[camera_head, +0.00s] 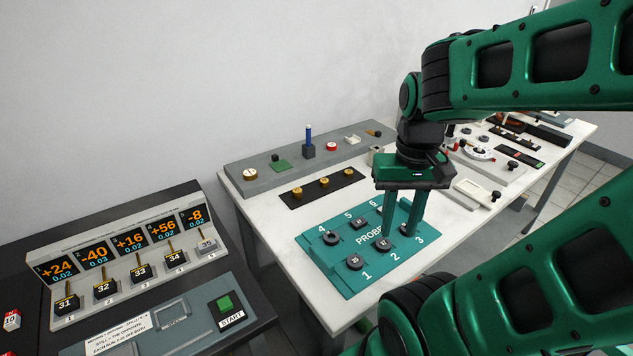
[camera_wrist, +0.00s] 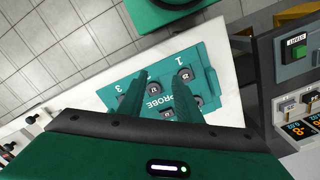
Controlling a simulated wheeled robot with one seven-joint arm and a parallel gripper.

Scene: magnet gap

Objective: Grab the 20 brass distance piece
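Three brass pieces stand in a row on a black strip at the back of the white table in the head view: a left one (camera_head: 298,191), a middle one (camera_head: 323,182) and a right one (camera_head: 350,173). Their markings are too small to read, so I cannot tell which is the 20. My gripper (camera_head: 400,230) points down over the right part of the teal PROBE board (camera_head: 340,279), to the right of and nearer than the brass row. Its two fingers are apart with nothing visible gripped; they also show spread in the wrist view (camera_wrist: 158,80).
The teal board carries several dark round probes, one near each numbered place. A grey rail (camera_head: 243,174) with small parts stands behind the brass row. A display console (camera_head: 128,262) with a START button (camera_head: 225,305) is at left. White tabletop is bare left of the board.

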